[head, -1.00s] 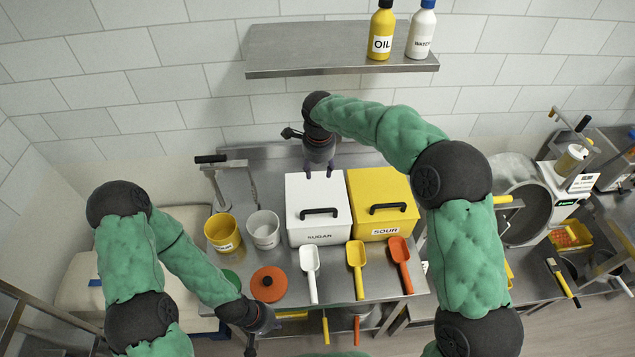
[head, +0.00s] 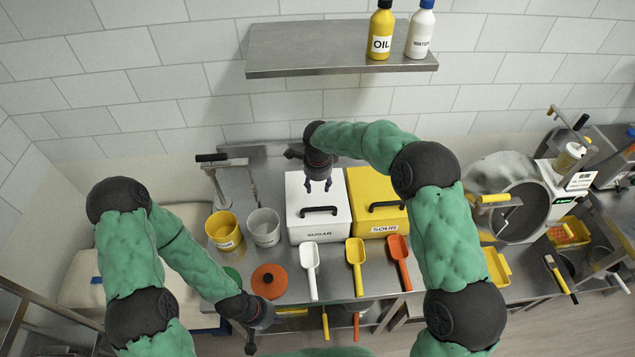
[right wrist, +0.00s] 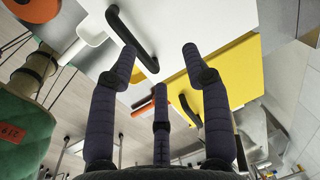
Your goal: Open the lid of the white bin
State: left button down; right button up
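The white bin (head: 303,230), labelled SUGAR, stands on the steel table with its white lid (head: 298,188) closed. A black bar handle (head: 320,210) sits on the lid; it also shows in the right wrist view (right wrist: 133,38). My right gripper (head: 318,188) hangs over the lid, just behind the handle in the head view. In the right wrist view its fingers (right wrist: 160,75) are spread, with nothing between them. Whether a fingertip touches the handle or lid is unclear. My left gripper (head: 258,335) is low by the table's front edge; its fingers are too small to read.
A yellow SOUR bin (head: 375,222) stands close on the right. White (head: 310,262), yellow (head: 356,260) and orange (head: 400,255) scoops lie in front. Yellow (head: 222,228) and white (head: 263,230) buckets stand left. A shelf (head: 310,60) with bottles is above.

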grip_shut()
pick_arm(q)
jog(key=n+t+y, duration=0.4)
jog(key=n+t, duration=0.3)
jog(key=n, duration=2.7)
send_near(311, 218)
jog(key=x, duration=0.6)
